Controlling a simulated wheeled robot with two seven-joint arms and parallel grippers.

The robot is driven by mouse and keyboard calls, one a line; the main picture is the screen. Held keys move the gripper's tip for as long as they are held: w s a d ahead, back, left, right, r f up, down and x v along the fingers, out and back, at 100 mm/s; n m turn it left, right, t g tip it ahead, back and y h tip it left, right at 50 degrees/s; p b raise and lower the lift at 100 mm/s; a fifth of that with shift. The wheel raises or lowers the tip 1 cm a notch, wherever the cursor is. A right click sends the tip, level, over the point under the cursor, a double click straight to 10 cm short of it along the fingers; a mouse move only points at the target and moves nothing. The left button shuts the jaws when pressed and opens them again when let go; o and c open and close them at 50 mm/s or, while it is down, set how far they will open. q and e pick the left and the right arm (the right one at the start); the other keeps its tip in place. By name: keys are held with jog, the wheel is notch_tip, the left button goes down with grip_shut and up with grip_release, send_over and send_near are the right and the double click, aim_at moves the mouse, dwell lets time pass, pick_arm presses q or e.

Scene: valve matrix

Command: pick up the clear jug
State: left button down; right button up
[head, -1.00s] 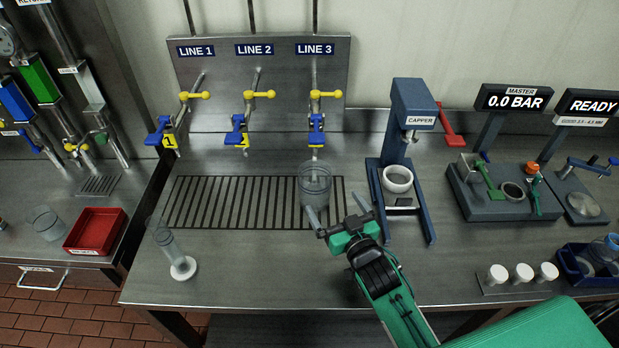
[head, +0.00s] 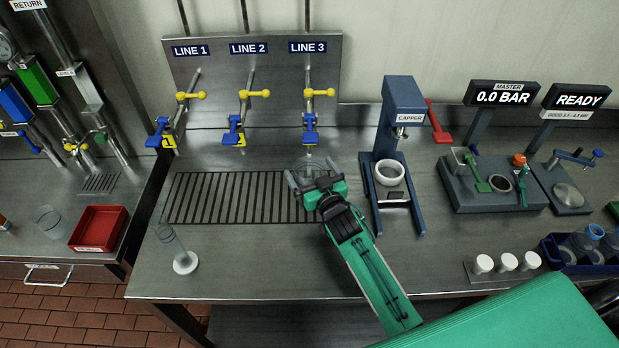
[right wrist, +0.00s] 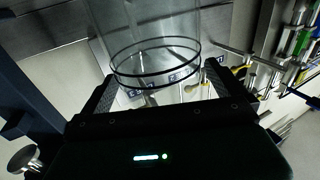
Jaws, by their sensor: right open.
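The clear jug (head: 314,163) stands under the LINE 3 outlet at the right end of the drain grate. In the head view my right gripper and forearm hide most of it, leaving the rim area showing. My right gripper (head: 312,175) is open, with its fingers to either side of the jug. In the right wrist view the see-through jug (right wrist: 155,62), with dark rings, lies between the two spread fingers of the gripper (right wrist: 158,90). I cannot tell whether either finger touches it. My left gripper is not in view.
The blue capper (head: 402,130) stands close to the right of my right gripper. White caps (head: 506,262) sit front right. A red tray (head: 99,228) and clear beaker (head: 48,220) are on the left bench.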

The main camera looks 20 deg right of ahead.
jog(key=shift+w+a, duration=0.15)
jog(key=shift+w, duration=1.05)
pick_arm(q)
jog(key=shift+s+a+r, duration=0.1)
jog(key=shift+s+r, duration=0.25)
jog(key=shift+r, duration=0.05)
pick_arm(e)
jog(key=shift+c, duration=0.4)
jog(key=c, duration=1.4)
jog(key=shift+o, duration=0.2)
jog(key=shift+r, duration=0.2)
